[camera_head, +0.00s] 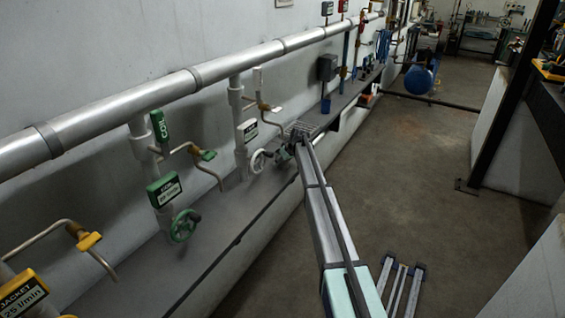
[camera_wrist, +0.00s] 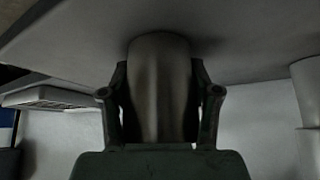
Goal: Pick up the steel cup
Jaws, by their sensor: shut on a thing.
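The steel cup (camera_wrist: 160,82) is a dark grey metal cylinder in the middle of the wrist view. My gripper (camera_wrist: 160,94) has one finger on each side of it and is shut on it. One end of the cup meets or comes very near a grey surface at the top of that view; I cannot tell if they touch. In the head view my gripper (camera_head: 290,148) is at the far end of my arm, over the wall ledge. The cup cannot be made out there.
A grey ledge (camera_head: 215,225) runs along the wall. A white handwheel (camera_head: 257,161), a green handwheel (camera_head: 184,226) and bent spouts stand close by. A slatted rack (camera_head: 299,128) lies just beyond my gripper. A thick pipe (camera_head: 120,105) runs above. The floor at right is mostly open.

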